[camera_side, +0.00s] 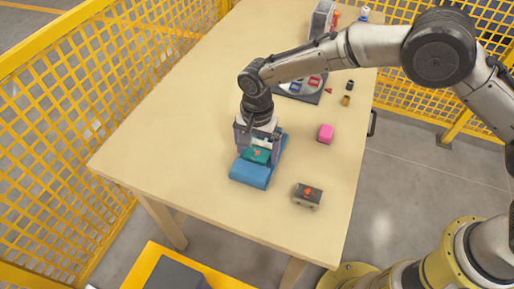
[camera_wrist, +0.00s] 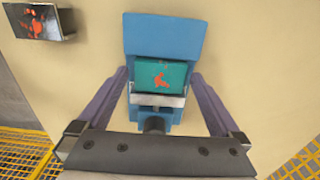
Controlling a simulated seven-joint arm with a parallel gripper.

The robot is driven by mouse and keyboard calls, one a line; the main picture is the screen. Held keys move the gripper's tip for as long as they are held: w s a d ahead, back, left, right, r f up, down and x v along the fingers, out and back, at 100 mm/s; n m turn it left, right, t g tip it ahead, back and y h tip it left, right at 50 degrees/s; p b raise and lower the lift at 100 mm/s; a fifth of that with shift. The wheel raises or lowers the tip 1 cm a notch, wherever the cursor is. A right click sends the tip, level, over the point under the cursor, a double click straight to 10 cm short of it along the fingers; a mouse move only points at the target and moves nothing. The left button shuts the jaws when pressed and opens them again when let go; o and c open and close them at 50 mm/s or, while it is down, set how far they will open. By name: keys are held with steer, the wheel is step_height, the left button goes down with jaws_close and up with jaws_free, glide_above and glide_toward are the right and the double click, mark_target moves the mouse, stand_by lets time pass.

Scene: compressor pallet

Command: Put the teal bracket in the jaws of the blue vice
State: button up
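The blue vice (camera_side: 250,175) stands on the wooden table near its front; it also shows in the wrist view (camera_wrist: 163,32). The teal bracket (camera_side: 256,155), marked with a red patch, sits between the vice's jaws, and it shows clearly in the wrist view (camera_wrist: 177,74). My gripper (camera_side: 258,143) is above the vice. In the wrist view my gripper (camera_wrist: 160,76) has its two purple-grey fingers spread wide, one on each side of the vice, with visible gaps to the bracket. The lower part of the bracket is hidden inside the vice.
A dark grey block with a red mark (camera_side: 308,195) lies right of the vice. Small parts and a dark tray (camera_side: 307,97) are farther back. The table's left side is clear. Yellow mesh fencing (camera_side: 60,110) surrounds the table.

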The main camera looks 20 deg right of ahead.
mark_target(257, 153)
step_height(257, 153, up, 12)
steer(key=s+d+r+n+t, duration=0.15)
steer(key=s+d+r, duration=0.25)
steer(key=d+r, duration=0.4)
steer(key=s+d+r+n+t, duration=0.1)
steer(key=s+d+r+n, duration=0.3)
steer(key=d, duration=0.6)
steer(key=s+d+n+t, duration=0.1)
steer(key=s+d, duration=0.5)
steer(key=s, duration=0.3)
steer(key=s+d+f+n+t, duration=0.1)
steer(key=s+d+n+t, duration=0.1)
steer(key=s+d, duration=0.5)
steer(key=s, duration=0.3)
steer(key=shift+s+d, duration=0.15)
steer(key=shift+n, duration=0.25)
